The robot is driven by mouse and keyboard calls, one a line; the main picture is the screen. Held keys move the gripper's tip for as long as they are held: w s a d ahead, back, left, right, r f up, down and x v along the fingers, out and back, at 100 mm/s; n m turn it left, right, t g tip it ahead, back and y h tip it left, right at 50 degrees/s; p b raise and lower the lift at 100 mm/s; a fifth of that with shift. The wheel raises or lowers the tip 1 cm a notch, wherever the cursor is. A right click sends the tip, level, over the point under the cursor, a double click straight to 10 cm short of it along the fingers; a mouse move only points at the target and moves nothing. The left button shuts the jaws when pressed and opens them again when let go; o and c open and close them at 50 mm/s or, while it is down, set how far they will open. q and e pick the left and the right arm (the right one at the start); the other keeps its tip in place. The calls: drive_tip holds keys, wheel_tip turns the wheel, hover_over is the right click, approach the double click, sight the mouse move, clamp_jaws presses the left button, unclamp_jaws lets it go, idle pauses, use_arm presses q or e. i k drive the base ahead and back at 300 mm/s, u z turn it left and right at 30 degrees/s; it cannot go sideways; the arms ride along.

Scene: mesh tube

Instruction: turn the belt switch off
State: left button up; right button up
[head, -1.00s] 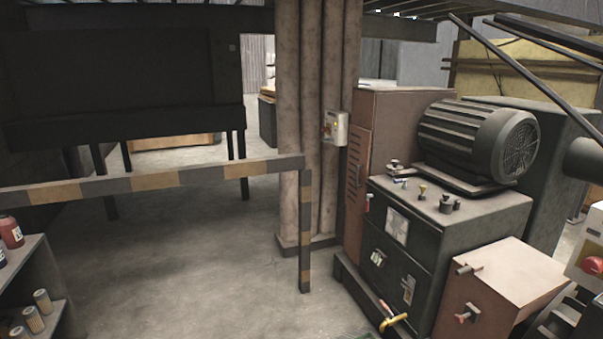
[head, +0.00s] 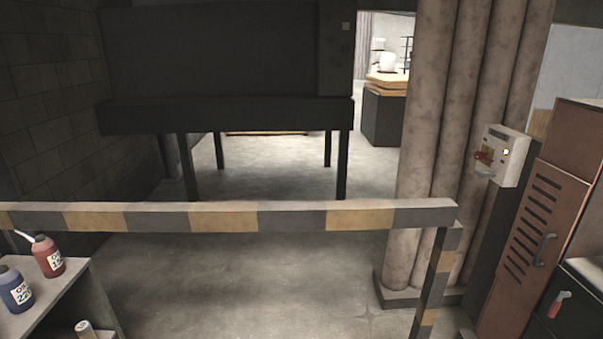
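A pale switch box (head: 506,155) is mounted on the right side of the pipe column in the head view. Neither of my grippers is in view.
A striped barrier rail (head: 240,217) crosses the front, its post (head: 436,280) standing before the pipe column (head: 455,130). A shelf (head: 75,285) with red (head: 49,258) and blue (head: 15,291) bottles is at left. A rusty cabinet (head: 540,230) stands right. Floor beyond the rail is clear.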

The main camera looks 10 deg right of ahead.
sight(477, 156)
drive_tip(key=i, duration=1.45)
drive_tip(key=z, duration=0.6)
drive_tip(key=i, duration=0.95)
drive_tip(key=z, duration=1.6)
drive_tip(key=i, duration=0.95)
drive_tip(key=z, duration=0.75)
